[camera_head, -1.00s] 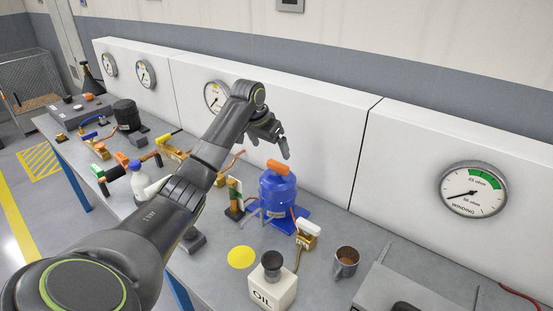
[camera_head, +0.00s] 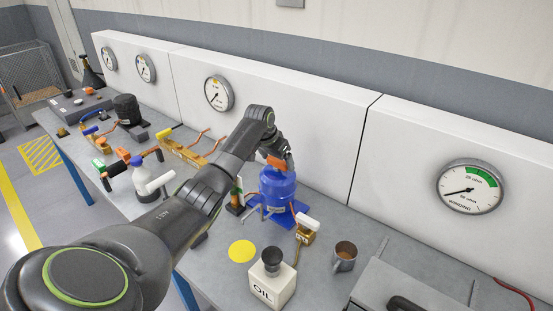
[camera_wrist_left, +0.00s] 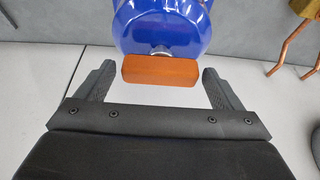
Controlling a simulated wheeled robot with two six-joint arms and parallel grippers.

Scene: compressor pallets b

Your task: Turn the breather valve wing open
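The orange wing (camera_head: 278,163) sits on top of the blue compressor (camera_head: 279,187). In the left wrist view the wing (camera_wrist_left: 160,71) is a flat orange bar lying crosswise, with the blue compressor (camera_wrist_left: 163,25) behind it. My left gripper (camera_wrist_left: 157,84) is open, with one finger off each end of the bar and a visible gap at both ends. In the head view my left gripper (camera_head: 280,157) is at the top of the compressor and partly covers the wing. My right gripper is not in view.
A white-handled brass valve (camera_head: 306,231), a white oil can (camera_head: 271,283) and a metal mug (camera_head: 345,257) stand near the compressor. A yellow disc (camera_head: 242,251) lies on the bench. The white gauge panel (camera_head: 310,127) rises close behind.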

